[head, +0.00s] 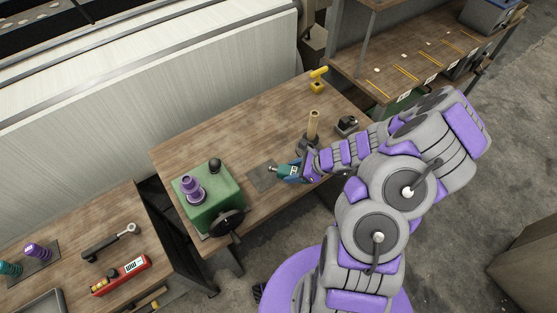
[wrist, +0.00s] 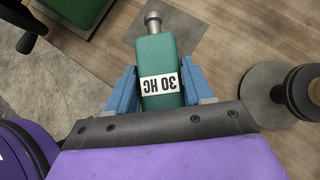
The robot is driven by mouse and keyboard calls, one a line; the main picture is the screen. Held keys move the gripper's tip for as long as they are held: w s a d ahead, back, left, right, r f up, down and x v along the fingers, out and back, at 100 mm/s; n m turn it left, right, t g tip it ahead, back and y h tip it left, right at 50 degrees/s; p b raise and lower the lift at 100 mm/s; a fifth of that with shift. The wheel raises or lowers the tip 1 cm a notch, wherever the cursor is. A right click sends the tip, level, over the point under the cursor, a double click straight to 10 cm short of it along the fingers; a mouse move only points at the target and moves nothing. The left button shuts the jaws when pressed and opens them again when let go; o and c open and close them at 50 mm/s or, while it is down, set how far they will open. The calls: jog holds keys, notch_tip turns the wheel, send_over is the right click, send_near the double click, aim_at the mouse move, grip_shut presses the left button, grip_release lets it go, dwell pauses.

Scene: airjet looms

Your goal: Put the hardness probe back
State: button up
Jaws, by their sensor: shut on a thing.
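My gripper (head: 288,172) is shut on the hardness probe, a teal-green block with a metal tip and a white label. In the wrist view the probe (wrist: 156,52) sits between the blue fingers of my gripper (wrist: 158,88), its "30 HC" label upside down and its tip pointing away from my wrist. In the head view only a small part of the probe (head: 284,171) shows. A flat grey plate (head: 260,179) lies on the wooden table just left of my gripper. It also shows beyond the probe in the wrist view (wrist: 194,42). I cannot tell the probe's height above it.
A green box (head: 226,187) with a purple stepped piece, black knob and handwheel stands left. A stand with a wooden post (head: 313,124), a small dark device (head: 346,125) and a yellow item (head: 318,80) are behind and right. The table's middle (head: 235,135) is clear.

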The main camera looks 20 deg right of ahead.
dwell(0.3)
jog(key=w+a, duration=0.1)
jog(key=w, duration=0.3)
jog(key=w+a+f+b, duration=0.1)
jog(key=w+a, duration=0.1)
jog(key=w, duration=0.2)
jog(key=w+a, duration=0.2)
jog(key=w, duration=0.2)
jog(key=shift+f, duration=0.2)
jog(key=shift+w+a, duration=0.3)
jog(key=shift+w, duration=0.45)
jog(key=f, duration=0.1)
jog(key=w+f+b, duration=0.1)
jog(key=shift+a+f, duration=0.35)
jog(key=shift+w+f, duration=0.1)
jog(key=shift+f, duration=0.15)
jog(key=shift+f, duration=0.1)
jog(key=shift+f, duration=0.15)
jog(key=o, duration=1.2)
jog(key=shift+o, duration=0.2)
